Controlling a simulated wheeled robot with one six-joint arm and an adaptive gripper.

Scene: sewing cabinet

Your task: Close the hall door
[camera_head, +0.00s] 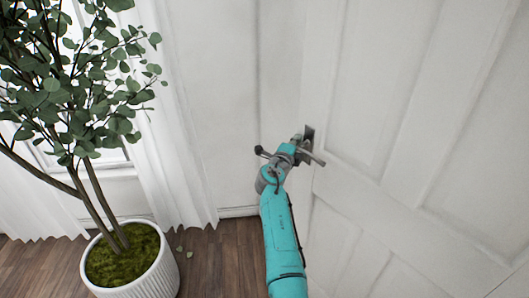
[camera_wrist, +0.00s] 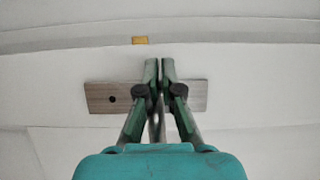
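The white panelled hall door (camera_head: 385,110) fills the right side of the head view. Its grey metal handle (camera_head: 317,159) has a flat plate that also shows behind the fingers in the wrist view (camera_wrist: 101,98). My gripper (camera_head: 300,146) is at the handle. In the wrist view my gripper's two fingers (camera_wrist: 160,66) are nearly together in front of the plate, with a grey metal bar between them lower down. The fingers hide part of the handle. A small brass piece (camera_wrist: 140,40) shows on a pale edge beyond the plate.
A leafy plant (camera_head: 75,90) in a white ribbed pot (camera_head: 150,280) stands at the left by white curtains (camera_head: 170,130) and a window. A white wall (camera_head: 215,90) is left of the door.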

